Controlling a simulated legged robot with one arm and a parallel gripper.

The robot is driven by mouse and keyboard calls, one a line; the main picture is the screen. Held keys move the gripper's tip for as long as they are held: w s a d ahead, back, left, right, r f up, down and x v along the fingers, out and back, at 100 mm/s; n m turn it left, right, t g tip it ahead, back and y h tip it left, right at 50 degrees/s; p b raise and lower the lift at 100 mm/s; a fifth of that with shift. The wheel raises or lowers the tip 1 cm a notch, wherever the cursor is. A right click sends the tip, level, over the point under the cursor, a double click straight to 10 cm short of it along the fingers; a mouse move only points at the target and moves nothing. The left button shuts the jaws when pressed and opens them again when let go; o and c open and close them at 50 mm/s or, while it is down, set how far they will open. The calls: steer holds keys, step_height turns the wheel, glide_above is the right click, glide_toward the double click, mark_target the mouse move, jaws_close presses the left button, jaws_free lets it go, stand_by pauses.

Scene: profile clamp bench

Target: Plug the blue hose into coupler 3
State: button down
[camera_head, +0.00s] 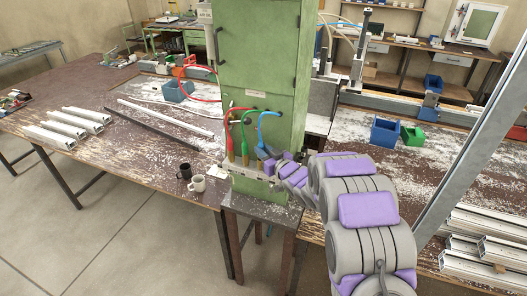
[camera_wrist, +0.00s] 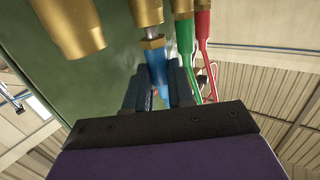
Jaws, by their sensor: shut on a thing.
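My gripper (camera_wrist: 157,88) is shut on the blue hose's end fitting (camera_wrist: 157,66), with one dark finger on each side. A brass coupler (camera_wrist: 80,25) with no hose in view stands to the left. The green hose (camera_wrist: 190,60) and red hose (camera_wrist: 203,50) join brass fittings to the right. In the head view the blue hose (camera_head: 262,122) loops from the green cabinet (camera_head: 262,60) to my gripper (camera_head: 268,160).
A small stand (camera_head: 262,208) holds the coupler block (camera_head: 250,186) before the cabinet. A white mug (camera_head: 198,184) and a dark mug (camera_head: 184,171) stand close by on the left table. Metal profiles (camera_head: 68,127) lie further left. A slanted grey post (camera_head: 470,130) rises on the right.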

steer(key=shift+f, duration=0.65)
stand_by(0.6)
steer(key=c, duration=0.9)
jaws_free()
steer(key=shift+b+v, duration=0.3)
steer(key=shift+v, duration=4.2)
